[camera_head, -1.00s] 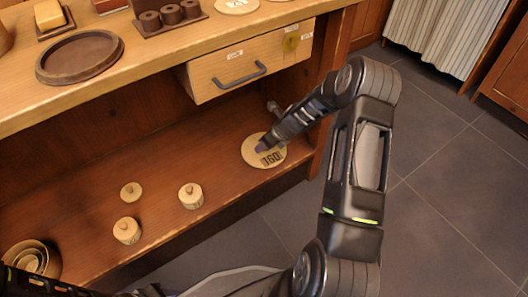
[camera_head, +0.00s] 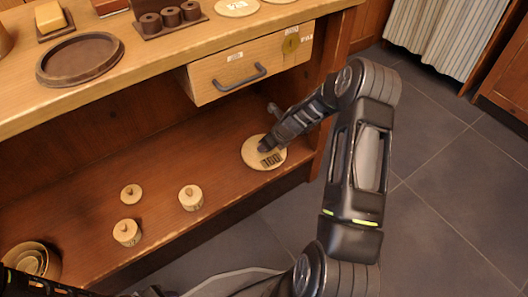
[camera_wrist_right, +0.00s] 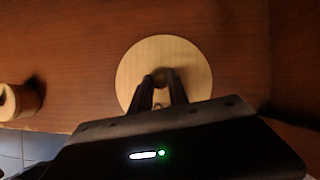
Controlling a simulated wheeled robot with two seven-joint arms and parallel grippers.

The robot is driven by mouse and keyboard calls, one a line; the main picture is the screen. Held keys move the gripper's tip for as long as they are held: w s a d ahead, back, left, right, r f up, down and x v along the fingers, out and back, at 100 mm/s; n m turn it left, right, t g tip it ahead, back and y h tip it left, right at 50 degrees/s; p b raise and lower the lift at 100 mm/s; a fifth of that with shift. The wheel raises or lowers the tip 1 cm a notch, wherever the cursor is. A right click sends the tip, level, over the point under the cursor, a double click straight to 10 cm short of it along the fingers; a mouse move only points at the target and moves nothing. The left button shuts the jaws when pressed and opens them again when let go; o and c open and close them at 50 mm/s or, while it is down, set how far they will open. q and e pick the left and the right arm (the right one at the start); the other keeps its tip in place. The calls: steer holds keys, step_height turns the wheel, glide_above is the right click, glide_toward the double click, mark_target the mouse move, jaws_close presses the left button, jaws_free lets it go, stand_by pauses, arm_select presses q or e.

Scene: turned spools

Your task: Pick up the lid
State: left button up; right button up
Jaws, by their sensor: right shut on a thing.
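The lid (camera_head: 254,158) is a pale round wooden disc with dark printed marks, at the right end of the lower shelf. My right gripper (camera_head: 266,146) comes down over it from the right. In the right wrist view, the two dark fingers (camera_wrist_right: 159,84) are shut on the small knob in the middle of the lid (camera_wrist_right: 190,60). The fingers mostly hide the knob. I cannot tell whether the lid touches the shelf.
Two small lidded pots (camera_head: 191,198) (camera_head: 127,232) and a small knobbed disc (camera_head: 131,194) stand on the lower shelf (camera_head: 80,200). Nested bowls (camera_head: 32,260) sit at its left end. A drawer (camera_head: 250,72) juts out above. A dark round tray (camera_head: 80,57) lies on the counter.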

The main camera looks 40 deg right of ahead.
steer(key=shift+r, duration=0.1)
jaws_close()
